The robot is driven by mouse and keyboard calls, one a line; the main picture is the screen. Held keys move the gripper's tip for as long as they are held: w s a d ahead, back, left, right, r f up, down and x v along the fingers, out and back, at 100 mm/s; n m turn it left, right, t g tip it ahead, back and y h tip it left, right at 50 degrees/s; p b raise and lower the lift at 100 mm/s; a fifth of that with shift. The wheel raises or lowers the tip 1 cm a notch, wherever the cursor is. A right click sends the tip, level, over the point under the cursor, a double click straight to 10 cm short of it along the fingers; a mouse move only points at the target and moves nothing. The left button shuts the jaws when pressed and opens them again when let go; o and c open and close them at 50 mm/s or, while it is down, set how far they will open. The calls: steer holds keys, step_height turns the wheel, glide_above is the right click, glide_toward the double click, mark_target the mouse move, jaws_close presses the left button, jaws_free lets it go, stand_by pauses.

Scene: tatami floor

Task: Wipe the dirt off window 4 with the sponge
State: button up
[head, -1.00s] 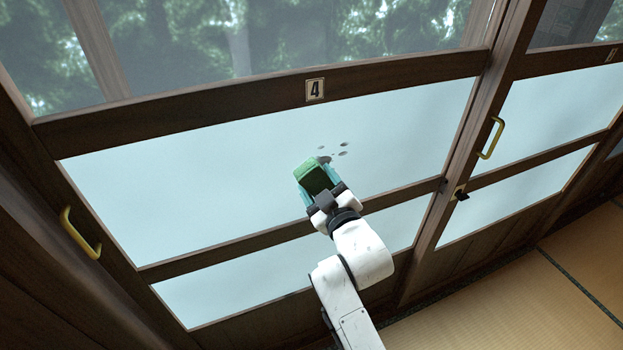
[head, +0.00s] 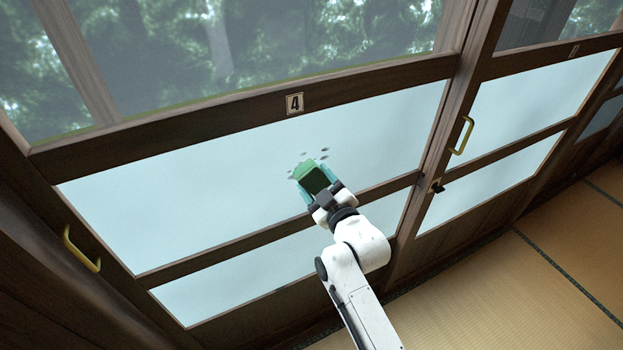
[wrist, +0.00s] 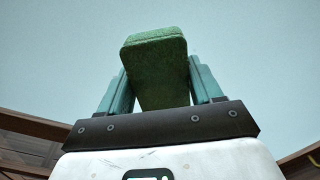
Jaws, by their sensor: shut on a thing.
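Window 4 is the large pale pane (head: 210,190) below the rail with the number plate 4 (head: 294,103). Small grey dirt spots (head: 325,151) show on the pane, at the upper and left sides of the sponge. The green sponge (head: 305,172) is at the pane among these spots and hides part of them. My gripper (head: 318,186) is shut on the sponge, with a teal finger on each side. In the wrist view the sponge (wrist: 155,60) sits between the fingers with the pale pane behind. I cannot tell whether it touches the pane.
Dark wooden rails frame the pane, with a lower rail (head: 240,245) just below my gripper. A brass handle (head: 81,248) is at the left and another (head: 462,135) at the right. A dark latch (head: 437,186) sits on the right post. Tatami floor (head: 510,290) lies open at lower right.

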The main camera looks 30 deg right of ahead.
mark_target(326, 162)
steer(key=shift+d+f+b, duration=0.1)
steer(key=shift+d+b, duration=0.65)
steer(key=shift+d, duration=0.4)
steer(key=d+b, duration=0.3)
steer(key=b, duration=0.1)
steer(key=shift+w+a+r+p, duration=0.15)
steer(key=shift+r+p, duration=0.3)
steer(key=shift+r, duration=0.55)
steer(key=shift+a+r+p, duration=0.2)
steer(key=shift+a+p, duration=0.7)
steer(key=shift+a, duration=0.25)
steer(key=shift+a+f+p, duration=0.15)
steer(key=shift+a+p, duration=0.3)
steer(key=shift+a, duration=0.45)
steer(key=shift+a+f+p, duration=0.1)
steer(key=shift+a+p, duration=0.35)
steer(key=shift+a, duration=0.4)
steer(key=shift+a+f+b, duration=0.25)
steer(key=shift+a+b, duration=0.1)
steer(key=shift+b, duration=0.05)
steer(key=shift+s+a+r+b, duration=0.15)
steer(key=shift+s+a+b, duration=0.05)
steer(key=shift+a+b, duration=0.35)
